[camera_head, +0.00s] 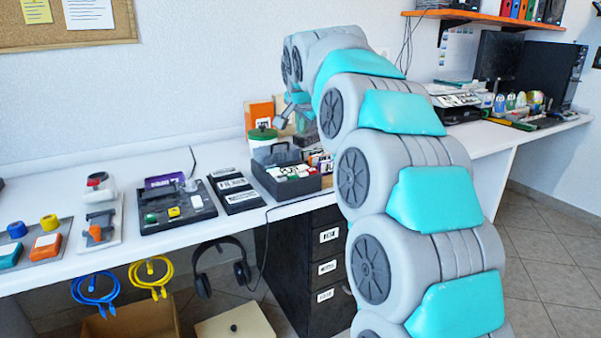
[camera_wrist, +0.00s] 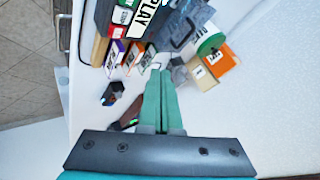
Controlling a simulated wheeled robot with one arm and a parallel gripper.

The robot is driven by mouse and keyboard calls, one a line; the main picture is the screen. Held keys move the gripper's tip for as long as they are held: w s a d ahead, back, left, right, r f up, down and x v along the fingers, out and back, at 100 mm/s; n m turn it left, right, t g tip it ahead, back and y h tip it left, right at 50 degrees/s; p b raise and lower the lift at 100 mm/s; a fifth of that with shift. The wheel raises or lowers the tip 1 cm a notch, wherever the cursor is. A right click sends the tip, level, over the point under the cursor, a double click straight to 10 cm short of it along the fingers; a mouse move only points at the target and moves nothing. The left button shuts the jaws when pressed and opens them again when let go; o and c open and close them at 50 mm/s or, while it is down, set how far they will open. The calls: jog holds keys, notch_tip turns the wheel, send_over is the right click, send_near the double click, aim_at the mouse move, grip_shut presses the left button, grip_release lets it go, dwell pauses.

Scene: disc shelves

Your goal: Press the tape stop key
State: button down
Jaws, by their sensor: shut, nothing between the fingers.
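A black key-topped device (camera_head: 203,207) lies on the white counter left of centre in the head view. It carries a green key (camera_head: 151,218), a yellow key (camera_head: 174,212) and a pale key (camera_head: 197,201); their markings are too small to read, so I cannot tell which is the stop key. My gripper (camera_wrist: 163,75) is shut and empty in the wrist view, its teal fingers together. It is near a dark crate (camera_head: 264,181) of labelled cases, well to the right of the device. One label in the wrist view reads "PLAY" (camera_wrist: 148,16).
A black case with white labels (camera_head: 236,191) lies between device and crate. An orange box (camera_wrist: 224,65) and a green-lidded tub (camera_wrist: 208,43) stand close to my gripper. Blue and yellow cables (camera_head: 150,277) and headphones (camera_head: 222,268) hang below the counter edge.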

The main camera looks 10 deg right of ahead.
aim_at(301, 174)
notch_tip(301, 174, down, 8)
jog(key=b, duration=0.3)
jog(key=shift+b, duration=0.3)
jog(key=shift+f, duration=0.45)
jog(key=shift+f+b, duration=0.1)
jog(key=shift+b, duration=0.3)
dwell(1.3)
jog(key=shift+f+b, duration=0.25)
jog(key=shift+b, duration=0.05)
jog(key=shift+f+b, duration=0.4)
dwell(0.7)
dwell(0.3)
jog(key=shift+r, duration=0.85)
